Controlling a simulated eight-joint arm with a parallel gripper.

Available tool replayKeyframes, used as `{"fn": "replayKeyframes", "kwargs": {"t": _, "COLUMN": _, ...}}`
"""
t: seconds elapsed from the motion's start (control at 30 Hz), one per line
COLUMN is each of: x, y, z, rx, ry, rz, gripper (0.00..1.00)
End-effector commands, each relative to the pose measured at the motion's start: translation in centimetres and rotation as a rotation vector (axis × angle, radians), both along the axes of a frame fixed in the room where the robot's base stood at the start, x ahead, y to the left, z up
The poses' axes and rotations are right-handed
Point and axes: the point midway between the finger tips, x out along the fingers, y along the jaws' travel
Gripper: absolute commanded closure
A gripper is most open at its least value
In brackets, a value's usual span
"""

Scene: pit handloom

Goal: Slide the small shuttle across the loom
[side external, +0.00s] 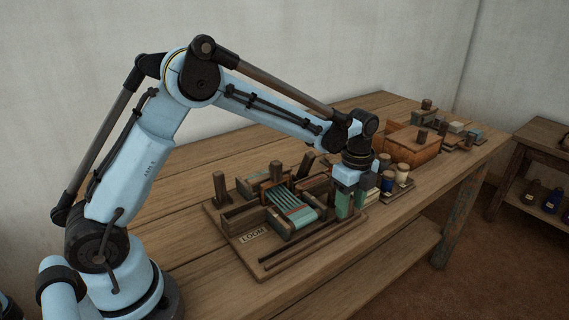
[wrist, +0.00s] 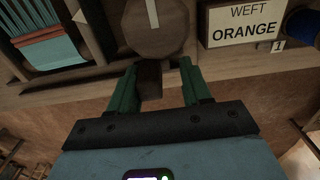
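The small loom (side external: 290,205), with teal and orange-red threads, stands on a wooden base marked LOOM; its threads also show at the upper left of the wrist view (wrist: 48,50). My gripper (side external: 350,208) points down at the loom's right side. In the wrist view, its two green fingers (wrist: 157,66) are spread apart. A dark wooden block (wrist: 149,80) shows between them, nearer the left finger, with a gap on the right. Just beyond is a round wooden piece (wrist: 155,38) with a pale stripe. I cannot tell which piece is the small shuttle.
A sign reading WEFT ORANGE (wrist: 246,23) and a blue spool (wrist: 303,25) are to the right in the wrist view. Several spools (side external: 402,174) stand beside the loom. An orange-brown box (side external: 408,148) is behind. The table's front left is clear.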

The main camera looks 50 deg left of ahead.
Motion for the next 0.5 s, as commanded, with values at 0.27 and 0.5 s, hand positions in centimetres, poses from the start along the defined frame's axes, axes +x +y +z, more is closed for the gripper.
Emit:
{"fn": "replayKeyframes", "kwargs": {"t": 0.27, "x": 0.28, "y": 0.03, "z": -0.01, "rx": 0.0, "ry": -0.005, "rz": 0.0, "gripper": 0.55}}
{"fn": "replayKeyframes", "kwargs": {"t": 0.5, "x": 0.19, "y": 0.03, "z": -0.01, "rx": 0.0, "ry": -0.007, "rz": 0.0, "gripper": 0.55}}
